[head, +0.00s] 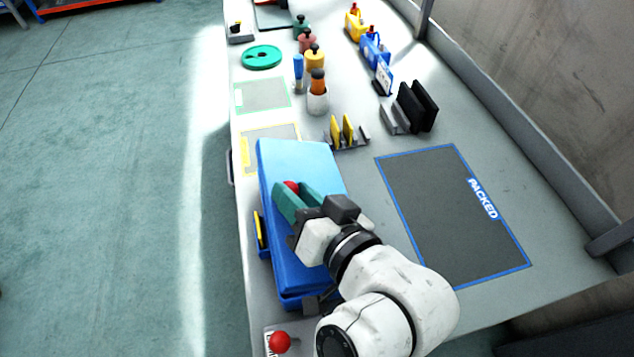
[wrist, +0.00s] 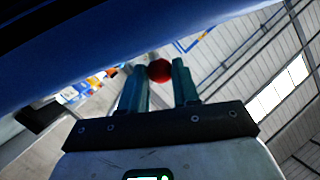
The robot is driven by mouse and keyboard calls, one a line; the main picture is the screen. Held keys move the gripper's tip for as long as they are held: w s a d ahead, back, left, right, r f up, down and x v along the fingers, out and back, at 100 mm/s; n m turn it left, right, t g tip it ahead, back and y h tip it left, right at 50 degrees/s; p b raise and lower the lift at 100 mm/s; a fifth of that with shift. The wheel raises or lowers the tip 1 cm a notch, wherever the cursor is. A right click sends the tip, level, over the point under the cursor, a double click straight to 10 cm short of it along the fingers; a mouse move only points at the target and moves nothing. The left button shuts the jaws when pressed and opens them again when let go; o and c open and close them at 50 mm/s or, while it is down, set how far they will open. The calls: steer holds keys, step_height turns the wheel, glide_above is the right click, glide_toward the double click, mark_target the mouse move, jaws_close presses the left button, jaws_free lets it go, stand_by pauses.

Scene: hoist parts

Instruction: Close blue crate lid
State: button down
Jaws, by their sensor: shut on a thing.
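The blue crate (head: 292,298) stands near the table's left edge. Its blue lid (head: 296,160) lies over it; the far part looks lighter and the near part darker. I cannot tell whether the lid sits flush on the rim. My gripper (head: 295,192) has teal fingers shut on a red ball knob (head: 291,186) at the lid. In the wrist view, the red knob (wrist: 159,70) shows between the fingertips, and the blue lid (wrist: 130,45) fills the upper left. My wrist hides part of the lid and crate.
A dark mat marked PACKED (head: 450,215) lies bare to the right. A wall runs along the right.

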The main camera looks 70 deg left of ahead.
mark_target(287, 224)
steer(key=s+f+n, duration=0.1)
steer(key=s+f+n+t, duration=0.1)
steer(key=shift+a+f+h+b, duration=0.1)
steer(key=shift+f+h+b, duration=0.2)
steer(key=shift+s+f, duration=0.4)
steer(key=shift+f, duration=0.25)
steer(key=shift+s, duration=0.1)
steer(key=c, duration=0.8)
jaws_free()
steer(key=shift+w+d, duration=0.3)
steer(key=shift+d, duration=0.15)
steer(key=v, duration=0.9)
steer(key=shift+s+d+r, duration=0.15)
steer(key=shift+d+r, duration=0.15)
steer(key=shift+d, duration=0.05)
